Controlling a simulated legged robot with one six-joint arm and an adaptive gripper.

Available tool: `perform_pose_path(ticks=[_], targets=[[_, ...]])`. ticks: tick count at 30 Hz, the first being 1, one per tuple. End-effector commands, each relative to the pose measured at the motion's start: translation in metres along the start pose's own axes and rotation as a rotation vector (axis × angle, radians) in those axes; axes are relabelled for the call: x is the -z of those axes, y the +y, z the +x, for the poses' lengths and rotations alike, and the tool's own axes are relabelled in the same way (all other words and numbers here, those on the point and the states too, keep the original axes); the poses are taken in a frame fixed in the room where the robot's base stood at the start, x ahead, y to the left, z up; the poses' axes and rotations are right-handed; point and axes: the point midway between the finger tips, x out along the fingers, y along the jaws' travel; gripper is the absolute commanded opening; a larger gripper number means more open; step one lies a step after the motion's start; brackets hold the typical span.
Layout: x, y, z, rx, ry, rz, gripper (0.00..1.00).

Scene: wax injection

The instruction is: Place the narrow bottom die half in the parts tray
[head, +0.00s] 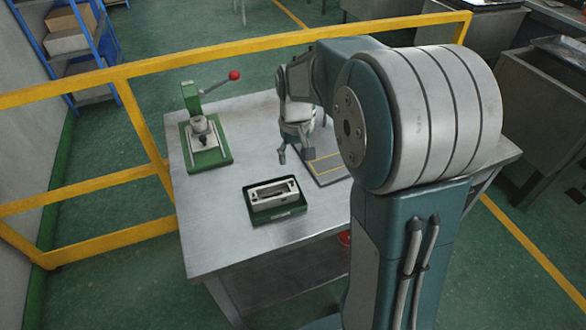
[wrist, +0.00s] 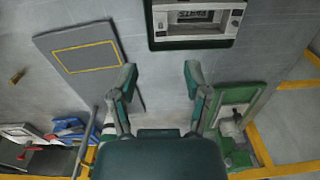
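A silver rectangular die half (head: 271,185) with an open middle sits in the dark green parts tray (head: 262,219) near the front of the metal table. In the wrist view the die half (wrist: 235,22) shows at the top, cut by the picture edge, inside the green tray rim (wrist: 190,45). Some lettering shows through its opening. My gripper (head: 294,153) is above the table, behind and slightly right of the tray. In the wrist view my gripper (wrist: 158,76) has its fingers wide apart with nothing between them, clear of the die half.
A green press (head: 207,150) with a red-knobbed lever stands at the table's back left. A grey plate with a yellow outline (head: 328,168) lies right of my gripper, partly hidden by my arm. A yellow railing (head: 150,150) runs along the table's left and back. The table's front left is clear.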

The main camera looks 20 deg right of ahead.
Motion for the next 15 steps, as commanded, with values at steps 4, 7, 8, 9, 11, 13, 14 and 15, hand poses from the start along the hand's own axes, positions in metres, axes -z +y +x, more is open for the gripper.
perform_pose_path(ticks=[4, 7, 8, 9, 11, 13, 14, 15], targets=[[-0.001, 0.000, -0.011, 0.000, 0.002, 0.000, 0.62], [-0.008, -0.004, -0.022, -0.003, 0.023, -0.003, 0.62], [-0.013, -0.005, -0.027, -0.005, 0.034, -0.004, 0.62], [-0.020, -0.008, -0.035, -0.007, 0.052, -0.006, 0.62], [-0.033, -0.013, -0.047, -0.010, 0.085, -0.010, 0.62], [-0.050, -0.018, -0.061, -0.014, 0.124, -0.014, 0.62], [-0.057, -0.021, -0.066, -0.015, 0.141, -0.016, 0.62], [-0.066, -0.023, -0.072, -0.017, 0.163, -0.018, 0.62]])
